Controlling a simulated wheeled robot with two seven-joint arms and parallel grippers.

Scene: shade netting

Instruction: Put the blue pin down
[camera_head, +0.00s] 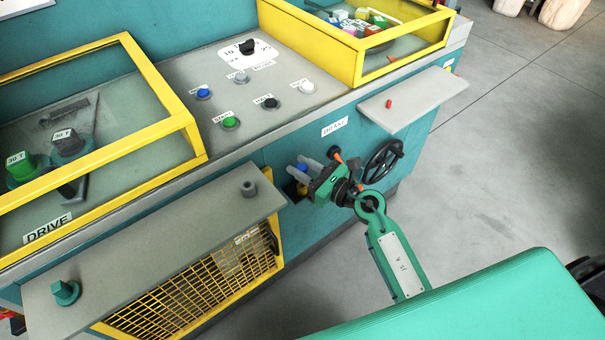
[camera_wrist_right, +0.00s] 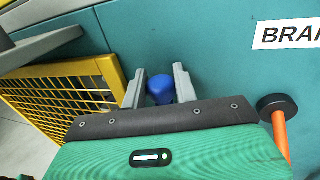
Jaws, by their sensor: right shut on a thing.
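The blue pin (camera_head: 302,167) is between the grey fingers of my right gripper (camera_head: 308,165), in front of the teal cabinet's front face. In the right wrist view the blue pin (camera_wrist_right: 160,88) shows as a rounded blue top between the two fingertips (camera_wrist_right: 158,86). The right gripper is shut on it. The lower part of the pin is hidden by the gripper body in the wrist view. A small yellow part shows just below the pin in the head view; I cannot tell whether they touch. My left gripper is in neither view.
A grey shelf (camera_head: 150,255) holds a grey peg (camera_head: 248,188) and a teal peg (camera_head: 67,292). A smaller shelf (camera_head: 425,97) carries a red pin (camera_head: 389,103). A black handwheel (camera_head: 383,160) and an orange-handled lever (camera_wrist_right: 281,130) are close to the right gripper.

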